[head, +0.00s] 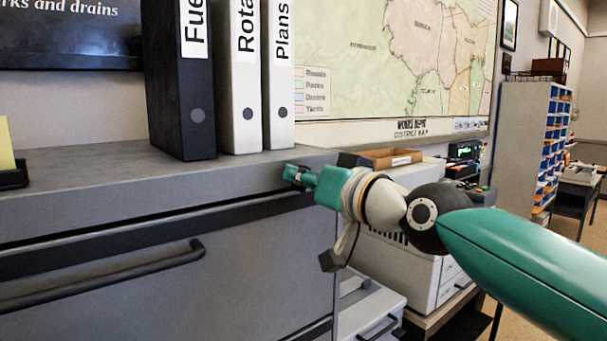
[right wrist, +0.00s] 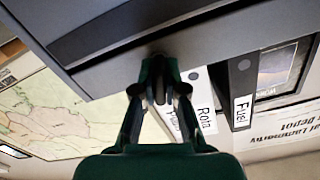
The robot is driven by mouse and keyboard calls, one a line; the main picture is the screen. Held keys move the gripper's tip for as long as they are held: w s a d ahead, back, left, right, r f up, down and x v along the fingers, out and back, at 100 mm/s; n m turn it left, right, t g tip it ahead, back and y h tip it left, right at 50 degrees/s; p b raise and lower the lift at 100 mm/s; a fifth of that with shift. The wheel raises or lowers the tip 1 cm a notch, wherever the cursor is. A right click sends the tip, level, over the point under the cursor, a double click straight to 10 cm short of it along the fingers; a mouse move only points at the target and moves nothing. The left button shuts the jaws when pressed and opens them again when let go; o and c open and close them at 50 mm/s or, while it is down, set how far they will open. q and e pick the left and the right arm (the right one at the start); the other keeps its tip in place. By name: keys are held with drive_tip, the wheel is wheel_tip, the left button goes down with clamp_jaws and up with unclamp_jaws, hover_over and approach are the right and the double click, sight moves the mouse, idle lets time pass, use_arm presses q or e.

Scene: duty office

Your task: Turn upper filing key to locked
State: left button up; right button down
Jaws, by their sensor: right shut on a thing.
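The grey filing cabinet (head: 120,265) fills the lower left of the head view, and its grey front also shows in the right wrist view (right wrist: 205,40). My right gripper (head: 290,174) is at the upper right of the cabinet front, just below the top edge. In the right wrist view its fingertips (right wrist: 158,66) are close together against the front. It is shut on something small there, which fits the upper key. The fingers hide the key, so I cannot tell how it is turned. My left gripper is not in view.
Black and white binders (head: 245,80) stand on the cabinet top. A long drawer handle (head: 100,278) sticks out below the dark strip. Right of the cabinet are a white printer (head: 425,272) and a brown tray (head: 392,158). A map (head: 400,60) hangs behind.

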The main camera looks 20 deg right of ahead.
drive_tip(key=m, duration=0.3)
drive_tip(key=shift+d+m+p, duration=0.2)
drive_tip(key=shift+m+p, duration=0.15)
drive_tip(key=shift+m, duration=0.05)
drive_tip(key=m, duration=0.3)
drive_tip(key=shift+m+p, duration=0.3)
drive_tip(key=shift+p, duration=0.1)
drive_tip(key=m, duration=0.4)
drive_tip(key=shift+f+p, duration=0.1)
drive_tip(key=shift+p, duration=0.25)
drive_tip(key=shift+f+m, duration=0.15)
drive_tip(key=shift+m, duration=1.15)
drive_tip(key=c, duration=1.2)
unclamp_jaws()
drive_tip(key=shift+w+d, duration=0.1)
drive_tip(key=shift+d, duration=0.05)
